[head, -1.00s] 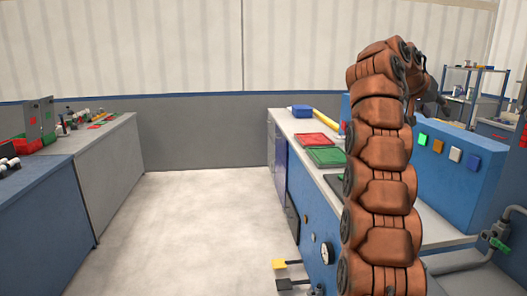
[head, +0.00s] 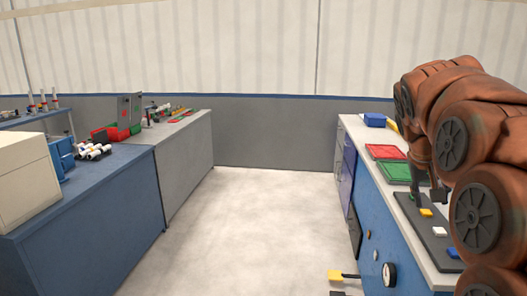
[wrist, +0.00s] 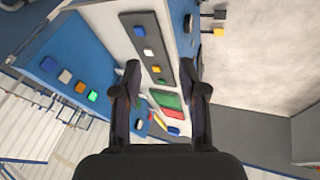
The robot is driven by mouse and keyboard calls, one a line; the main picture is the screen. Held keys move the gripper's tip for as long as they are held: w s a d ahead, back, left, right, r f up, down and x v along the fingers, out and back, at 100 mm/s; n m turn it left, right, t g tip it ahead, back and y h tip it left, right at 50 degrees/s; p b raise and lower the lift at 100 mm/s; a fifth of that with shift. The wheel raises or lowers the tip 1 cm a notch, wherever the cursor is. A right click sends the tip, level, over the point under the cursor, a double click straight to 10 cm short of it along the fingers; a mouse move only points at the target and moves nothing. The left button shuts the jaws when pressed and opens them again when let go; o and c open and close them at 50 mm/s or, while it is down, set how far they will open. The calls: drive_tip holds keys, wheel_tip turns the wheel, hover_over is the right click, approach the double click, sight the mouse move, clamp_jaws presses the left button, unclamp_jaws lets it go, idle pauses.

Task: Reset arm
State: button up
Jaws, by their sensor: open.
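My brown segmented arm curves over the right side of the head view, bent forward and down. My gripper (head: 427,196) points down above the right-hand counter (head: 365,180), by a dark board (head: 435,232) with coloured squares. In the wrist view my gripper (wrist: 167,85) has its two dark fingers spread wide, with nothing held between them. The dark board (wrist: 150,45) and the red and green trays show beyond and between the fingers. Part of the counter is hidden behind my arm.
A red tray (head: 386,152), a green tray (head: 402,172) and a blue box (head: 374,120) sit along the right counter. On the left, a blue bench (head: 100,215) holds several pipe pieces (head: 92,152) and a pale box (head: 25,180). The floor (head: 235,230) between is clear.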

drive_tip(key=s+a+f+n+g+y+p, duration=0.1)
drive_tip(key=s+a+f, duration=0.4)
drive_tip(key=s, duration=0.5)
drive_tip(key=s+a+f+n+g+y+p, duration=0.1)
drive_tip(key=s+a+f+y, duration=0.1)
drive_tip(key=s+a+f, duration=0.4)
drive_tip(key=s+a+f+n+g+y+p, duration=0.1)
drive_tip(key=s+a+f+n+g+y, duration=0.1)
drive_tip(key=s+a+f, duration=0.4)
drive_tip(key=s+a, duration=0.5)
drive_tip(key=s, duration=0.3)
drive_tip(key=shift+s+a+f, duration=0.25)
drive_tip(key=shift+a, duration=0.05)
drive_tip(key=shift+d, duration=0.1)
